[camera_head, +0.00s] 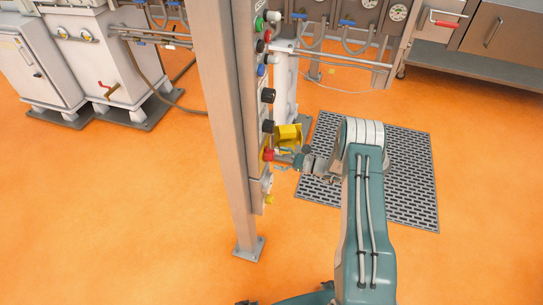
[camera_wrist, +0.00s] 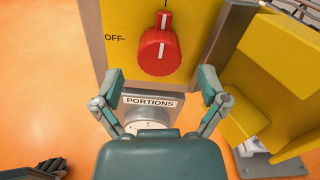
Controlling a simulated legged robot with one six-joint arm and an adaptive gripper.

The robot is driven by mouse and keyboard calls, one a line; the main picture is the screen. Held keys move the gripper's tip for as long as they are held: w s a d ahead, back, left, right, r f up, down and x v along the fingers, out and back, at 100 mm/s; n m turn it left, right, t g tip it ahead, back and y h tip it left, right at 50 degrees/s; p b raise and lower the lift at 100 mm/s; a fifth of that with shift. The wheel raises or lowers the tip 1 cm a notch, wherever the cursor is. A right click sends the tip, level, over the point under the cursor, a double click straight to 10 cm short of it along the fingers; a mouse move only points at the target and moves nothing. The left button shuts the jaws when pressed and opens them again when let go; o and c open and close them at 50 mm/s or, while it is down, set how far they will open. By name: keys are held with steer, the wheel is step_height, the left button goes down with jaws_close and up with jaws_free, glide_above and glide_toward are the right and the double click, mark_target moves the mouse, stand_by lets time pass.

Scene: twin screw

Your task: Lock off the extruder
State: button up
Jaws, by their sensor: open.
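A red rotary knob (camera_wrist: 158,52) with a white line sits on a yellow plate (camera_wrist: 118,18) in the wrist view. Its line points up, and the word OFF is printed to its left. The knob also shows low on the control panel in the head view (camera_head: 268,155). My gripper (camera_wrist: 161,78) is open and empty, its two fingers spread to either side just below the knob, apart from it. In the head view my gripper (camera_head: 284,160) faces the panel from the right. I see no padlock that I can make out.
A yellow box (camera_head: 288,136) stands right of the panel, close to my gripper; it also fills the right of the wrist view (camera_wrist: 275,55). Orange floor is open left of the post (camera_head: 222,120).

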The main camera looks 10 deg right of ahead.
mark_target(272, 156)
steer(key=shift+x, duration=1.6)
steer(key=c, duration=1.1)
steer(key=shift+c, duration=0.2)
